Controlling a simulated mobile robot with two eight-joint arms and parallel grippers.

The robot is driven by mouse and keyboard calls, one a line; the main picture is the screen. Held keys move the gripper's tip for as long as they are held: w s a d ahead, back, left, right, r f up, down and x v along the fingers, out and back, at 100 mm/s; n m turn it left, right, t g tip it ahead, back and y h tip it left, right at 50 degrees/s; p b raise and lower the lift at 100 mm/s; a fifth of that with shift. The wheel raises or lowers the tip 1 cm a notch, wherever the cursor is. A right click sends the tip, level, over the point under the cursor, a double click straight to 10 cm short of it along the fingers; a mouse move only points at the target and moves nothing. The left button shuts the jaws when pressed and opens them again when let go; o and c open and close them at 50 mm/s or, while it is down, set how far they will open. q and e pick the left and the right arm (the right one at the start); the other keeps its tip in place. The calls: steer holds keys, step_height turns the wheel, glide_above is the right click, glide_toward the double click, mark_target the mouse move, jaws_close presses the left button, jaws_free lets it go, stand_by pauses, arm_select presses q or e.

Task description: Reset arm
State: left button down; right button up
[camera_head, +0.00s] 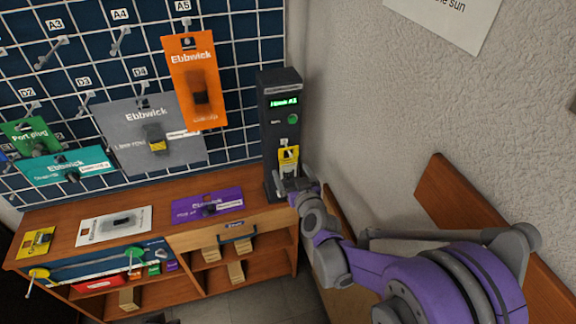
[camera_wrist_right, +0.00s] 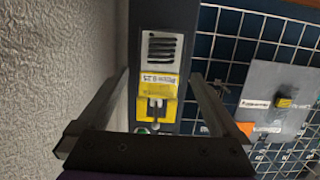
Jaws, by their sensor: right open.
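My purple right arm comes in from the lower right in the head view. Its gripper (camera_head: 291,183) is at the lower front of the black test device (camera_head: 281,105), just below a yellow card (camera_head: 288,157) on that device. In the right wrist view the open gripper (camera_wrist_right: 160,77) has one finger on each side of the black device (camera_wrist_right: 164,18) and its yellow card (camera_wrist_right: 158,84). Nothing is visibly gripped. Whether the fingers touch the device or card cannot be told. My left gripper is not in view.
A blue pegboard with a white grid (camera_head: 245,60) holds an orange package (camera_head: 191,55), a grey package (camera_head: 125,125) and others. The wooden bench (camera_head: 165,213) carries a purple package (camera_head: 185,208), a white one (camera_head: 90,228) and a yellow one (camera_head: 37,241). A wall stands close at right.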

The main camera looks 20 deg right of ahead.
steer(key=s+f+g, duration=0.1)
steer(key=s+g, duration=0.4)
steer(key=s, duration=1)
steer(key=s+f+g, duration=0.2)
steer(key=s+g, duration=0.3)
steer(key=s, duration=1.1)
steer(key=shift+s+d+f+h+p, duration=0.15)
steer(key=shift+s+f+h+p, duration=0.1)
steer(key=shift+h+p, duration=0.05)
